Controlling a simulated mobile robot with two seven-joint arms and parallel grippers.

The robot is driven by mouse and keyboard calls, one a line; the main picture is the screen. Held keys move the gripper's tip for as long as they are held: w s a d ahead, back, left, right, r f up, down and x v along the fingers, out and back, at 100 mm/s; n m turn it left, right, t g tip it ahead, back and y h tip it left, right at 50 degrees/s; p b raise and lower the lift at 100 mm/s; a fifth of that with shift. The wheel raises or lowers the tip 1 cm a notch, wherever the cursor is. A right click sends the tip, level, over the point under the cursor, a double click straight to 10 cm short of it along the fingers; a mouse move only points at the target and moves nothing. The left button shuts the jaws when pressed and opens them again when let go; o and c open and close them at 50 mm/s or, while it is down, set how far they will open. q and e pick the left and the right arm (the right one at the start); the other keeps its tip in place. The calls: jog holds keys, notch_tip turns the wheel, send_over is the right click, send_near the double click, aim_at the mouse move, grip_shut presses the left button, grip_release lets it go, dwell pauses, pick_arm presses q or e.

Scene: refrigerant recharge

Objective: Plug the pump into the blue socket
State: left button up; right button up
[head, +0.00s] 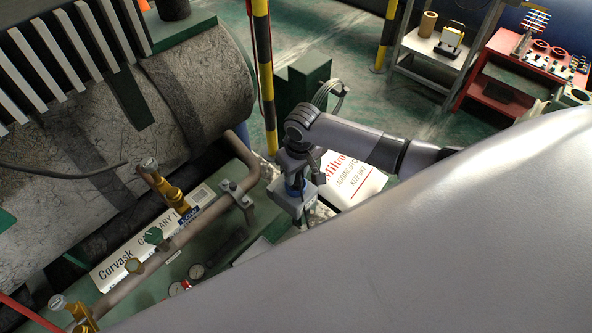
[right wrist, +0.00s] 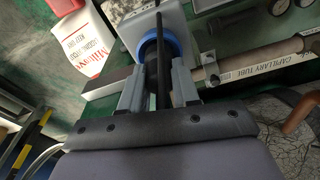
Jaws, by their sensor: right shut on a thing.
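The blue socket (head: 294,190) is on a pale grey box (head: 290,204) at the middle of the head view. In the right wrist view its blue ring (right wrist: 174,48) faces the gripper, on the pale box (right wrist: 130,30). My right gripper (head: 297,180) points down directly over the socket. It is shut on a dark plug (right wrist: 152,75), which shows between the fingers in the right wrist view. The plug's front lies at the blue ring; I cannot tell how far it is inside. The fingers hide part of the socket. My left gripper is not in view.
A brown pipe (head: 190,228) with brass valves runs left of the socket. A large grey tank (head: 205,85) stands behind it. A white lettered box (head: 352,180) is close right of the gripper. A yellow-black post (head: 264,75) stands behind. A red cart (head: 500,95) is far right.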

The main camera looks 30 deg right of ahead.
jog(key=shift+f+b, duration=0.35)
jog(key=shift+f, duration=0.55)
jog(key=o, duration=1)
jog(key=shift+s+d+r+p, duration=0.1)
jog(key=shift+s+r+p, duration=0.1)
jog(key=shift+r, duration=1)
jog(key=shift+s+a+r+p, duration=0.1)
jog(key=shift+r+p, duration=0.15)
jog(key=shift+r, duration=0.9)
jog(key=shift+s+d+r+p, duration=0.1)
jog(key=shift+s+r+p, duration=0.1)
jog(key=shift+r, duration=1)
jog(key=shift+w, duration=0.1)
